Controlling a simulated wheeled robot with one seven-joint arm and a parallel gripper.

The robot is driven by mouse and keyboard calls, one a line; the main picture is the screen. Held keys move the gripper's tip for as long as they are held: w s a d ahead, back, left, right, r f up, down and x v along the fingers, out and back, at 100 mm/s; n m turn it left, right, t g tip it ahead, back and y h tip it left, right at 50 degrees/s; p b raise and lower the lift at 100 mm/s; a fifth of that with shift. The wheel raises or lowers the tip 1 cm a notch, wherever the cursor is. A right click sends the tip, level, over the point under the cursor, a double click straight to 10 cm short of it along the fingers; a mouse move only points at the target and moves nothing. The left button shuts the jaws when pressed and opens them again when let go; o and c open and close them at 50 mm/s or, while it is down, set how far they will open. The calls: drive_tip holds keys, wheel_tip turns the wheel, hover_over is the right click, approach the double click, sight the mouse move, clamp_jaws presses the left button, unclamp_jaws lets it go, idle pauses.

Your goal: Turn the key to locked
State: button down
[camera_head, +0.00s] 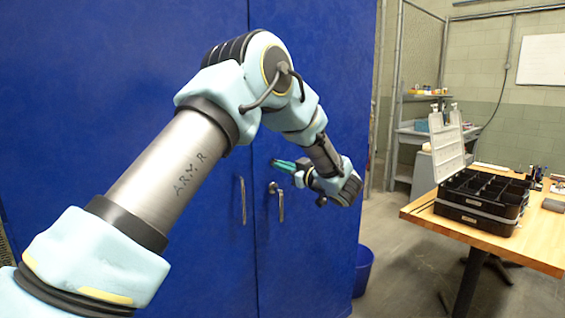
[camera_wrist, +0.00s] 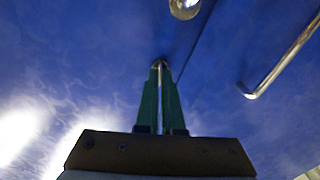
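The blue cabinet (camera_head: 310,240) has two doors with a silver handle on each. A round metal fitting (camera_head: 273,187) sits at the top of the right door's handle (camera_head: 281,207). In the wrist view a round metal fitting (camera_wrist: 185,8) is cut off by the top edge; I cannot make out a key in it. My gripper (camera_head: 274,162) is in front of the right door, a little above the handle. Its green fingers (camera_wrist: 160,66) look shut together, with a thin line between them and nothing clearly held. They are apart from the round fitting.
The left door's handle (camera_head: 243,200) is close by; a bar handle (camera_wrist: 285,62) shows at right in the wrist view. A wooden table (camera_head: 440,228) with a black organizer case (camera_head: 478,224) stands right. A blue bin (camera_head: 363,272) is on the floor beside the cabinet.

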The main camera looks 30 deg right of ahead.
drive_tip(key=shift+m+p, duration=0.6)
drive_tip(key=shift+m, duration=0.7)
drive_tip(key=shift+f, duration=0.1)
drive_tip(key=c, duration=1.1)
unclamp_jaws()
drive_tip(key=shift+o, duration=0.2)
drive_tip(key=shift+s, duration=0.1)
drive_tip(key=s+d+b, duration=0.2)
drive_tip(key=s+b, duration=0.2)
drive_tip(key=s, duration=0.6)
drive_tip(key=shift+s, duration=0.2)
